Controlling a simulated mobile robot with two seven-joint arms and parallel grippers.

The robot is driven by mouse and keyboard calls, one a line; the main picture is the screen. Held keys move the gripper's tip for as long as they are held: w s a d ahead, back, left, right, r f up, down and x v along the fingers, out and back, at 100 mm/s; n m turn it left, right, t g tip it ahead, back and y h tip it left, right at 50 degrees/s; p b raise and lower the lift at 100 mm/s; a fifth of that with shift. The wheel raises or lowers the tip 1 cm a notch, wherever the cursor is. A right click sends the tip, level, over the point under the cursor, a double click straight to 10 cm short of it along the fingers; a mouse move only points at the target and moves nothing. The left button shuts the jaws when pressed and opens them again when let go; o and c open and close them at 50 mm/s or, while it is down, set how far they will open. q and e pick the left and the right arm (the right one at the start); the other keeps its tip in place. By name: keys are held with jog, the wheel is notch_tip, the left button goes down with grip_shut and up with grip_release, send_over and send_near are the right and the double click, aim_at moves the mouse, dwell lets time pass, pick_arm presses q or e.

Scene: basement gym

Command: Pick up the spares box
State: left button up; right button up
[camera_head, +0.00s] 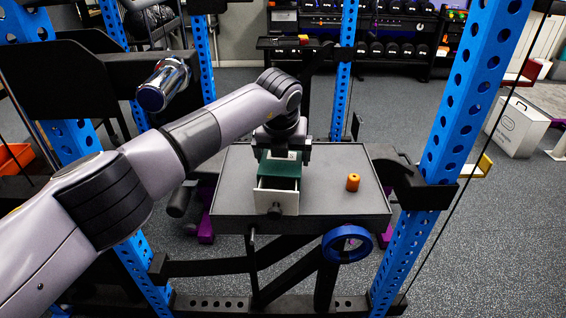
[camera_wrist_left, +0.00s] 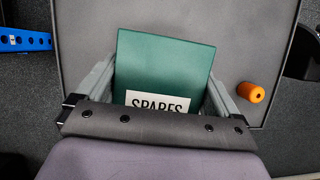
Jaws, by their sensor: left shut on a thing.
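The spares box (camera_head: 281,168) is a dark green box on the grey tray-like top (camera_head: 330,198). A pale front panel with a dark knob (camera_head: 275,210) stands out from it toward me, like a drawer pulled partly open. In the left wrist view the green lid (camera_wrist_left: 160,65) carries a white label reading SPARES. My left gripper (camera_head: 282,150) reaches down from above at the far side of the box. Its fingers lie along both sides of the box in the wrist view and are shut on it. I cannot tell whether the box is clear of the surface. My right gripper is out of view.
An orange cylinder (camera_head: 353,182) stands on the same top, right of the box; the wrist view shows it too (camera_wrist_left: 251,92). Blue rack uprights (camera_head: 450,110) flank the top on both sides. A blue ring (camera_head: 347,244) sits below its front edge. The top's right part is mostly free.

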pick_arm(q)
notch_tip(320, 180, up, 10)
jog(key=shift+r, duration=0.1)
notch_tip(320, 180, up, 8)
jog(key=p, duration=0.2)
jog(key=shift+f, duration=0.2)
